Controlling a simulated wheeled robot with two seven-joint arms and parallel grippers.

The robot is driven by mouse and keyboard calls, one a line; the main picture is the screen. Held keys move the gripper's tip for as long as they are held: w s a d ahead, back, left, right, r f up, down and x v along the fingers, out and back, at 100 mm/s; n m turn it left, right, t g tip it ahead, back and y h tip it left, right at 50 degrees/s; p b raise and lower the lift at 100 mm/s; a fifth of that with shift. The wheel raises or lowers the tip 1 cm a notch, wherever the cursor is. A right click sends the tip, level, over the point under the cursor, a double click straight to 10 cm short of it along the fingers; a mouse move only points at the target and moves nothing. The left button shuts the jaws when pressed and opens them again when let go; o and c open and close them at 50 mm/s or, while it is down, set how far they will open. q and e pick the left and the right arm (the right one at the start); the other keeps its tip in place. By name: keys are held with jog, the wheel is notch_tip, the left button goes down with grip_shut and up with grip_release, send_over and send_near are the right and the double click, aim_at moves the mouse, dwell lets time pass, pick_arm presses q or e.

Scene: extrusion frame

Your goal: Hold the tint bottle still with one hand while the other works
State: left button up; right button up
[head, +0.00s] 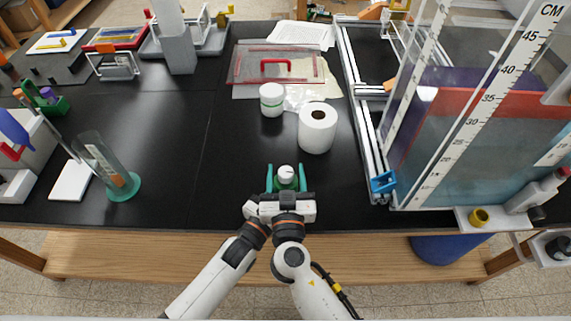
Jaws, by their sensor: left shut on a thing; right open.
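The tint bottle (286,184) stands near the table's front edge in the head view, a small green bottle with a white cap (286,172). My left gripper (284,191) is shut on the bottle low down; its fingers are mostly hidden behind the other wrist. My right gripper (286,176) is above it and open, with one teal finger on each side of the cap. I cannot tell whether these fingers touch the cap. Much of the bottle's body is hidden by the grippers.
A white roll (316,131) and a white jar (272,101) stand behind the bottle. A clear tank with scales (480,135) and its aluminium frame (362,110) bound the right side. A glass cylinder (104,160) stands at left. The black table (185,140) between is clear.

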jog(key=s, duration=0.9)
jog(key=shift+d, duration=0.2)
jog(key=shift+s+r, duration=0.1)
jog(key=w, duration=1)
jog(key=shift+w+a, duration=0.2)
jog(key=shift+w, duration=0.05)
jog(key=c, duration=1)
jog(key=shift+m+h, duration=1.4)
jog(key=shift+h, duration=0.8)
jog(key=shift+g+h, duration=0.3)
